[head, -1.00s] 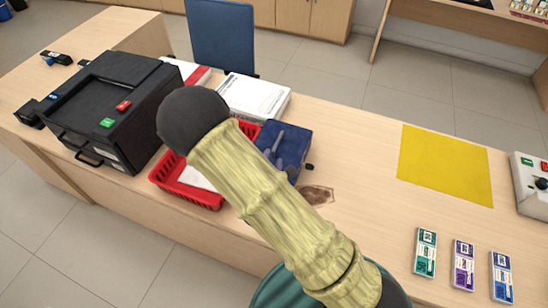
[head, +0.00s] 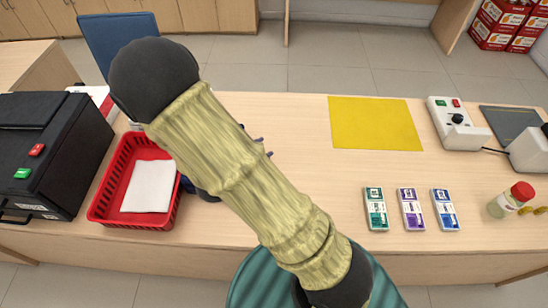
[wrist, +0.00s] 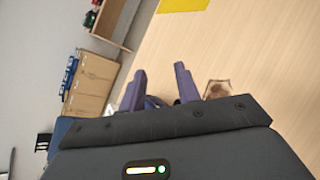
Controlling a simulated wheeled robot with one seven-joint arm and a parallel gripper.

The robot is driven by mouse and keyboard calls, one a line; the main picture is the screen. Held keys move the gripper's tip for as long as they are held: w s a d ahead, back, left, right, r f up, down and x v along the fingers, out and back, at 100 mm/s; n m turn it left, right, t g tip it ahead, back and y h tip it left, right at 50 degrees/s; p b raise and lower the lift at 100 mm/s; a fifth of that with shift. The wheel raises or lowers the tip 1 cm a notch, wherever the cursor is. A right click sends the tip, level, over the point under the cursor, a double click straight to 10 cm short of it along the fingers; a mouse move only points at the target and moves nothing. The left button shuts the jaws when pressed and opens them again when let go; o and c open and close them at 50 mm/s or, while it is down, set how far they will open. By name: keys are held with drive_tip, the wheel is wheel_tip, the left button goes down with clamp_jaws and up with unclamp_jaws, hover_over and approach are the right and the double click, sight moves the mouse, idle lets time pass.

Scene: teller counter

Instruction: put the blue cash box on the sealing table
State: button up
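Something bluish shows low between the fingers, too small to identify. I cannot tell which surface is the sealing table.
A red basket (head: 108,190) holding white paper and a black machine (head: 45,150) stand at left. A yellow mat (head: 375,123), several banknote bundles (head: 411,209), a white control box (head: 458,127) and a red-capped bottle (head: 510,199) occupy the right. The counter's middle is clear.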

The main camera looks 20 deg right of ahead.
drive_tip(key=s+d+r+m+g+y, duration=0.25)
drive_tip(key=s+d+m+g, duration=0.25)
drive_tip(key=s+m+g, duration=0.45)
drive_tip(key=a+r+m+t+y, duration=0.4)
drive_tip(key=m+y, duration=0.3)
drive_tip(key=m, duration=0.2)
drive_tip(key=shift+r+y, duration=0.35)
drive_tip(key=shift+r, duration=0.2)
drive_tip(key=shift+o, duration=0.5)
drive_tip(key=shift+a, duration=0.1)
drive_tip(key=shift+a, duration=0.1)
